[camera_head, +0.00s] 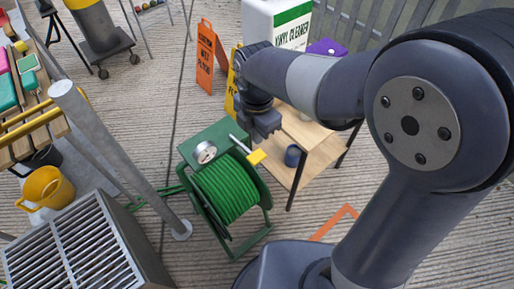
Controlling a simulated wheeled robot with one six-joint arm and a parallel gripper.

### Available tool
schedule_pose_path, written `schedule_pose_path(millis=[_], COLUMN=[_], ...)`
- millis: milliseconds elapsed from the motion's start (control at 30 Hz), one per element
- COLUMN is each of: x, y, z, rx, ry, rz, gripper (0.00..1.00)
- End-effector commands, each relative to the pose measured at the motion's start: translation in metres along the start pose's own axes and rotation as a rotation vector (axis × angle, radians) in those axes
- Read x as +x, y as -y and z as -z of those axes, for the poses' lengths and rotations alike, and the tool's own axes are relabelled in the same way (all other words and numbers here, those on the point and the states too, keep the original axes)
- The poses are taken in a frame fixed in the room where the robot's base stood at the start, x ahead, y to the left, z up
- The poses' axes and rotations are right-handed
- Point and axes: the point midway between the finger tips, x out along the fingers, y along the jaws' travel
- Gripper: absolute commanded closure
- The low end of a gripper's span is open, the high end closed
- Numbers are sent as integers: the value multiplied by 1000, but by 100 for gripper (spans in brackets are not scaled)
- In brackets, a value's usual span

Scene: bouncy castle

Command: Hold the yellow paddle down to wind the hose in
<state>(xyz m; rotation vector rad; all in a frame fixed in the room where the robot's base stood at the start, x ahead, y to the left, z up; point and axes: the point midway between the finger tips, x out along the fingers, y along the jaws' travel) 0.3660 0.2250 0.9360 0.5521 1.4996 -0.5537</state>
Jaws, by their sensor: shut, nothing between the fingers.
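The yellow paddle (257,157) sticks out at the end of a short metal lever on the upper right of the green hose reel (196,147). The green hose (225,190) is wound in coils on the drum. A round white gauge (205,152) sits on top of the reel. My gripper (264,134) points down just above the paddle in the picture, shut and empty. I cannot tell whether it touches the lever or paddle. The fingertips are small and dark here.
A grey post (120,160) and a metal grille box (80,250) stand to the left.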

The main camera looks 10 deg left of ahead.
Motion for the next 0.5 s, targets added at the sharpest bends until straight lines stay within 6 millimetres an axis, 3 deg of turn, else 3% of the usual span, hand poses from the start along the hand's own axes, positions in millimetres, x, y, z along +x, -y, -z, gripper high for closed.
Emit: schedule_pose_path(millis=[200, 500], x=[43, 66], y=[1, 0], z=[0, 0], rx=[0, 0], ry=[-1, 0], rz=[5, -1], gripper=[100, 100])
